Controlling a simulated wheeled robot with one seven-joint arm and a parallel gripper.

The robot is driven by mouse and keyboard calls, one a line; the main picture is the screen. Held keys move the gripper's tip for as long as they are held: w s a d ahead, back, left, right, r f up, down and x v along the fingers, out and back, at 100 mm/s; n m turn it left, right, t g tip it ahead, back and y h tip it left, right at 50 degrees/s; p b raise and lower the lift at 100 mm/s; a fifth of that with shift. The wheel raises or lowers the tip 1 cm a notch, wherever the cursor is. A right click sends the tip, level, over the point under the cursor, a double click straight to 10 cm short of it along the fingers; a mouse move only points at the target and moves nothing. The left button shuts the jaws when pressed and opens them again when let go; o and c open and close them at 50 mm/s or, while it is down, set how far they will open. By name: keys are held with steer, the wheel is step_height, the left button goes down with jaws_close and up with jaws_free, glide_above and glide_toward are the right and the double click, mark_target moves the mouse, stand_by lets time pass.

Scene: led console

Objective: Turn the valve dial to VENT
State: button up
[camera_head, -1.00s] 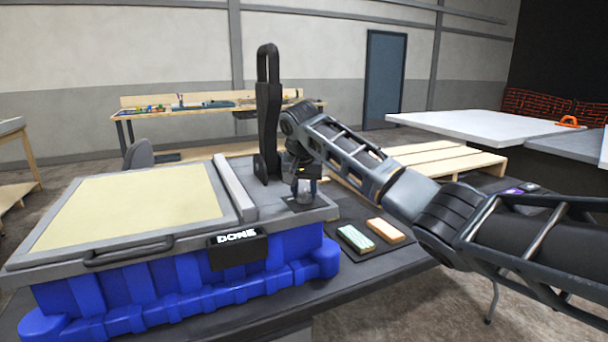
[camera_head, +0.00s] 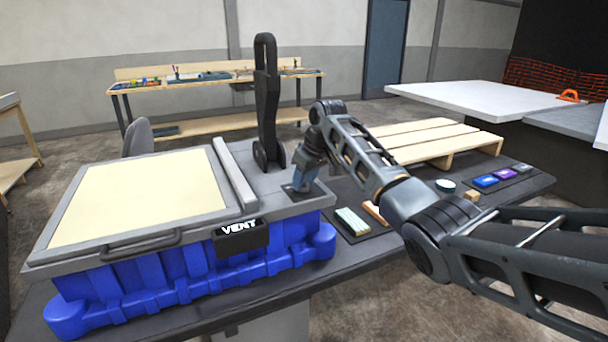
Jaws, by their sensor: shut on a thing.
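The blue console (camera_head: 170,270) with a grey top and a pale yellow panel (camera_head: 145,192) stands on the dark table. Its small black display (camera_head: 240,238) on the front reads VENT. My gripper (camera_head: 300,187) points down at the right end of the grey top, over the small dark plate (camera_head: 294,196) where the valve dial sits. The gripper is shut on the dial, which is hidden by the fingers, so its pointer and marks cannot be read.
A tall black lever handle (camera_head: 266,100) stands upright just left of my gripper. Right of the console lie a green-and-white block (camera_head: 351,221) and an orange block (camera_head: 374,213), partly behind my arm. Several small coloured items lie farther right, including a purple one (camera_head: 505,174).

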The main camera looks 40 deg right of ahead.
steer(key=n+y, duration=0.1)
steer(key=n, duration=0.1)
steer(key=n+y, duration=0.1)
steer(key=n, duration=0.2)
steer(key=shift+d+g+b, duration=0.15)
steer(key=shift+g+b, duration=0.15)
steer(key=shift+b, duration=0.1)
steer(key=shift+n, duration=0.4)
steer(key=o, duration=1)
steer(key=shift+r, duration=0.1)
steer(key=b+v, duration=0.1)
steer(key=v, duration=0.6)
steer(key=shift+d+r, duration=0.15)
steer(key=shift+r, duration=0.1)
